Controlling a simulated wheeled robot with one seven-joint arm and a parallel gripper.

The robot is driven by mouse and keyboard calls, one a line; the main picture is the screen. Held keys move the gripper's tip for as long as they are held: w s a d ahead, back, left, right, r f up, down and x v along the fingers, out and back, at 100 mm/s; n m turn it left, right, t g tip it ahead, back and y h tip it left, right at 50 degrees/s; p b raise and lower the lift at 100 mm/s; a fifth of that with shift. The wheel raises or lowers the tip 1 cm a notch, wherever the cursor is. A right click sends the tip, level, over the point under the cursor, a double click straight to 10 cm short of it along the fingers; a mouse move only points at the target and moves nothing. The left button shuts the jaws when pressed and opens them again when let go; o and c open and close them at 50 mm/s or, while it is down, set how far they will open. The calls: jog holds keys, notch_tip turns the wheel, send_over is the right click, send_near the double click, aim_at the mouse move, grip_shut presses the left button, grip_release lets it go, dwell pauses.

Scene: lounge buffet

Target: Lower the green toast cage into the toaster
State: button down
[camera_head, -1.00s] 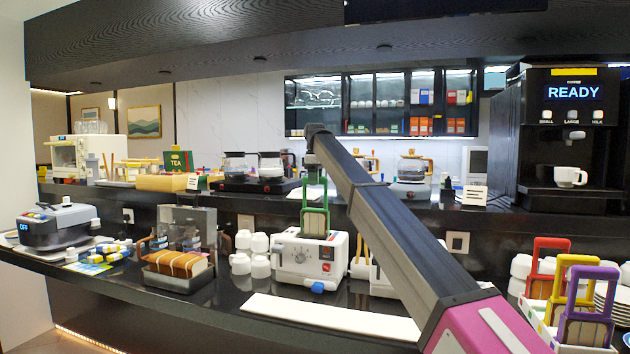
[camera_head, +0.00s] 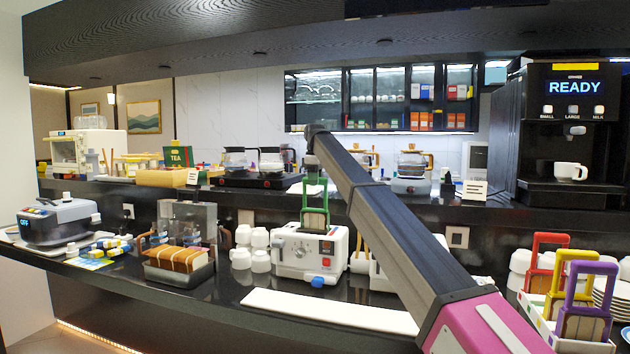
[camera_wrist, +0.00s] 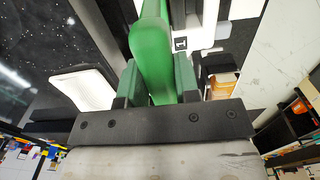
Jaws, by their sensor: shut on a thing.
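The green toast cage (camera_head: 326,212) hangs upright over the white toaster (camera_head: 290,262), holding a slice of toast. Its lower end meets the toaster's top at the slot area; how far it is inside cannot be told. My gripper (camera_head: 313,172) is above the toaster at the end of my arm, mostly hidden behind the arm's end. In the wrist view, my gripper (camera_wrist: 157,80) is shut on the cage's green handle (camera_wrist: 150,45), with a finger on each side. The toaster has a dial and a blue knob low on its front.
White cups (camera_head: 242,255) stand just left of the toaster. A loaf in a metal tray (camera_head: 180,275) is farther left. A white board (camera_head: 330,312) lies in front. Red, yellow and purple cages (camera_head: 578,290) stand at the right. The upper shelf (camera_head: 400,200) runs behind.

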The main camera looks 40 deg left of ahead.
jog(key=shift+f, duration=0.35)
jog(key=c, duration=0.8)
grip_release()
jog(key=shift+r, duration=3.5)
